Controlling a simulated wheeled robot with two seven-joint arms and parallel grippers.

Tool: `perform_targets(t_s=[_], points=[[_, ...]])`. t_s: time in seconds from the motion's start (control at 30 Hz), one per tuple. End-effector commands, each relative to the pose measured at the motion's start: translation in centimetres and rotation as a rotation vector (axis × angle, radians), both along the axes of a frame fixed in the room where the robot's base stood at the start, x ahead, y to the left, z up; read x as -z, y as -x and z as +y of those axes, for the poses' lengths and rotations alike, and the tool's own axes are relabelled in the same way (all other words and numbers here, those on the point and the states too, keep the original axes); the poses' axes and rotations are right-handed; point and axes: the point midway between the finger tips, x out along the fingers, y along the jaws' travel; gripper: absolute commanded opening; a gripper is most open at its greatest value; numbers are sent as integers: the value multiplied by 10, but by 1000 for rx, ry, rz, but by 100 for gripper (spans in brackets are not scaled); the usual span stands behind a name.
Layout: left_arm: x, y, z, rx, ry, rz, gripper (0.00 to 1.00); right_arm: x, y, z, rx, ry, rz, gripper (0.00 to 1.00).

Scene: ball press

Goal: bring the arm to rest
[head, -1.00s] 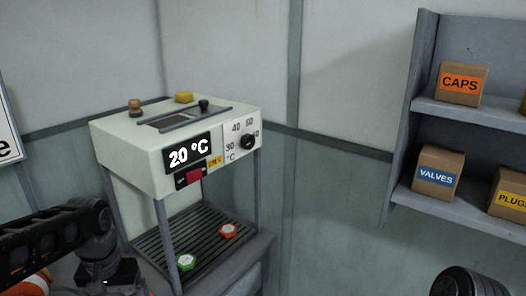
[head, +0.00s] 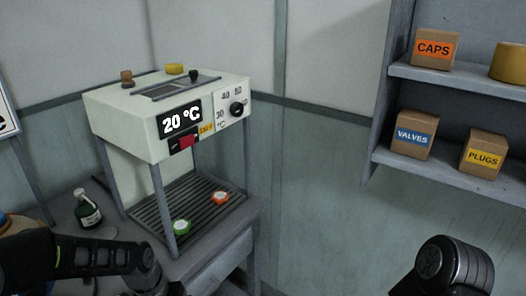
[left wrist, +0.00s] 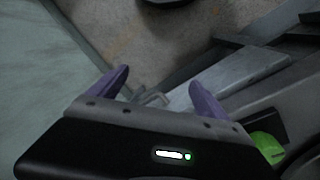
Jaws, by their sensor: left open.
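My left arm (head: 75,258) reaches in from the lower left of the head view, in front of the bench. Its gripper is not visible there. In the left wrist view my left gripper (left wrist: 160,92) has its two purple fingers spread apart with nothing between them. Beyond the fingers are a grey floor and grey metal parts. Part of my right arm (head: 455,268) shows at the lower right of the head view; its gripper is out of view.
A press machine (head: 168,125) reading 20 °C stands on the bench (head: 240,235), with a green and a red piece on its slatted base. A dark bottle (head: 88,210) stands left of it. A shelf (head: 450,172) with labelled boxes is at right.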

Motion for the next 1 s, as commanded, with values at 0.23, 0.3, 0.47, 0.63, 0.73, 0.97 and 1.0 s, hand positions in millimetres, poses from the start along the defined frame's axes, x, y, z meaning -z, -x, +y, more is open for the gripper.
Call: perform_targets(t_s=[0.23, 0.3, 0.47, 0.63, 0.73, 0.97, 1.0], points=[[135, 74, -98, -6, 153, 13, 88, 0, 0, 0, 0, 0, 0, 55], [162, 104, -118, -28, 180, 12, 88, 0, 0, 0, 0, 0, 0, 55], [190, 151, -142, -69, 195, 2, 88, 0, 0, 0, 0, 0, 0, 55], [196, 164, -146, -81, 193, -7, 88, 0, 0, 0, 0, 0, 0, 55], [196, 163, -146, -82, 193, -9, 88, 0, 0, 0, 0, 0, 0, 55], [196, 162, -146, -82, 193, -9, 88, 0, 0, 0, 0, 0, 0, 59], [196, 162, -146, -82, 193, -9, 88, 0, 0, 0, 0, 0, 0, 59]])
